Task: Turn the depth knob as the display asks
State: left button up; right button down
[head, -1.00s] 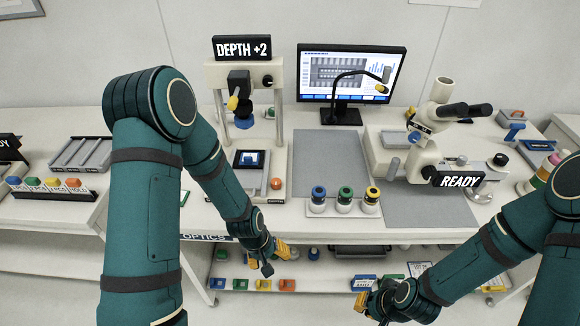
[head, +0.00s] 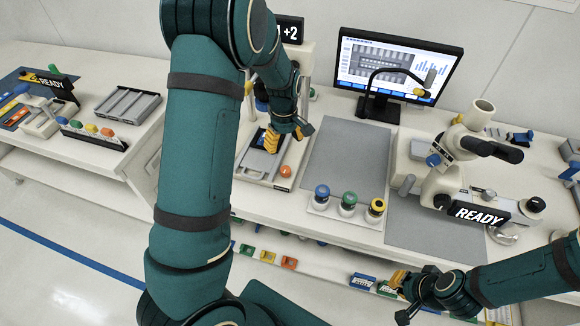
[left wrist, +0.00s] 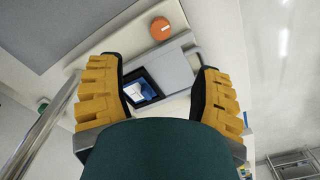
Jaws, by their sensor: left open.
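The display (head: 290,30) at the back is partly covered by my left arm, and only "+2" shows. My left gripper (head: 284,138) is over the bonder's base, near the orange button (head: 286,171). In the left wrist view, my left gripper (left wrist: 160,85) is open and empty, with a small screen (left wrist: 140,90) on a grey plate between its yellow fingers. My right gripper (head: 400,295) is low at the table's front; its jaw state is unclear.
Blue, green and yellow-topped jars (head: 347,204) stand right of the bonder. A grey mat (head: 348,150) behind them is clear. A microscope (head: 455,150) with a "READY" sign (head: 480,214) stands at right, and a monitor (head: 395,65) at the back.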

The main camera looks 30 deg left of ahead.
aim_at(285, 169)
pick_arm(q)
notch_tip(285, 169, down, 13)
dwell(0.4)
grip_shut()
